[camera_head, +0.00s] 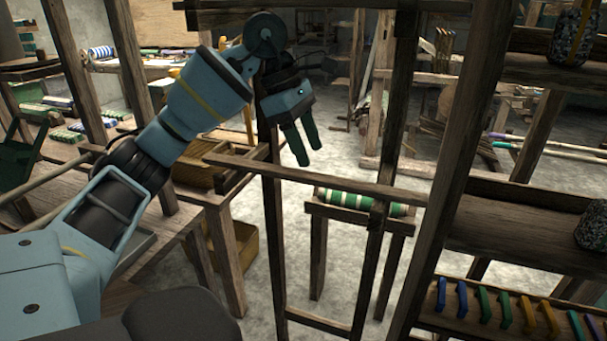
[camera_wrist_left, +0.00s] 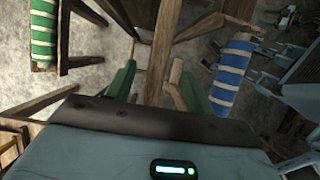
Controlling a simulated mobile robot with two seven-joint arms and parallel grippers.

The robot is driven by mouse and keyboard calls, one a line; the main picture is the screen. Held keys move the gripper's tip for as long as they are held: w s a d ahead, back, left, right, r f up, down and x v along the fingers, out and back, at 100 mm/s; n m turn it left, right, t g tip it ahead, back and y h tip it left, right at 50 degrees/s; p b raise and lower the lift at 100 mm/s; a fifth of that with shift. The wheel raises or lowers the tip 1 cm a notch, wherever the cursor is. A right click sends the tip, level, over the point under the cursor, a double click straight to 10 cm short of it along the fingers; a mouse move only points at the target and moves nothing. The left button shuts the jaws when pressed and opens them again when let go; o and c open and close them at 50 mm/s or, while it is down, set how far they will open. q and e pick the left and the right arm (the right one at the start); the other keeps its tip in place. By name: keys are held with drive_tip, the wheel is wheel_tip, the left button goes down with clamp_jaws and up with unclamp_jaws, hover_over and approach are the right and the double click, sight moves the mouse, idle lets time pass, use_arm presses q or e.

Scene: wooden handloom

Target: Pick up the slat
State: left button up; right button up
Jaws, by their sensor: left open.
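A long wooden slat (camera_head: 318,180) lies across the dark upright posts of the loom frame in the head view, below and in front of my left gripper. My left gripper (camera_head: 301,148) points downward with its two green fingers apart and empty. In the left wrist view, the left gripper (camera_wrist_left: 155,78) shows its green fingers spread, with wooden bars between and beyond them. I cannot tell for sure which of these bars is the slat. My right gripper is not in view.
A green-and-white striped roll (camera_head: 352,202) rests on a wooden stand. A blue-and-white roll (camera_wrist_left: 232,72) shows beside the fingers in the wrist view. Dark upright posts (camera_head: 272,230) stand close to the gripper. A shelf with several coloured pieces (camera_head: 508,308) is at right.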

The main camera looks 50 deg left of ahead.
use_arm(q)
drive_tip(key=p, duration=0.2)
approach(383, 189)
drive_tip(key=shift+s+a+f, duration=0.1)
drive_tip(key=shift+a+f, duration=0.1)
drive_tip(key=shift+f, duration=0.4)
drive_tip(key=shift+s+a+f, duration=0.1)
drive_tip(key=shift+a+f, duration=0.15)
drive_tip(key=shift+f, duration=0.35)
drive_tip(key=shift+w+d+f, duration=0.15)
drive_tip(key=shift+w+d, duration=0.1)
drive_tip(key=shift+d, duration=0.15)
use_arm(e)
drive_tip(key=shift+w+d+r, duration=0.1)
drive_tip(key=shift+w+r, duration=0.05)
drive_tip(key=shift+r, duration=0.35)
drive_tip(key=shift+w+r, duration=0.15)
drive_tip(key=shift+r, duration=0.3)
use_arm(q)
drive_tip(key=shift+w+d, duration=0.2)
drive_tip(key=shift+d, duration=0.3)
drive_tip(key=x, duration=0.5)
drive_tip(key=c, duration=1.1)
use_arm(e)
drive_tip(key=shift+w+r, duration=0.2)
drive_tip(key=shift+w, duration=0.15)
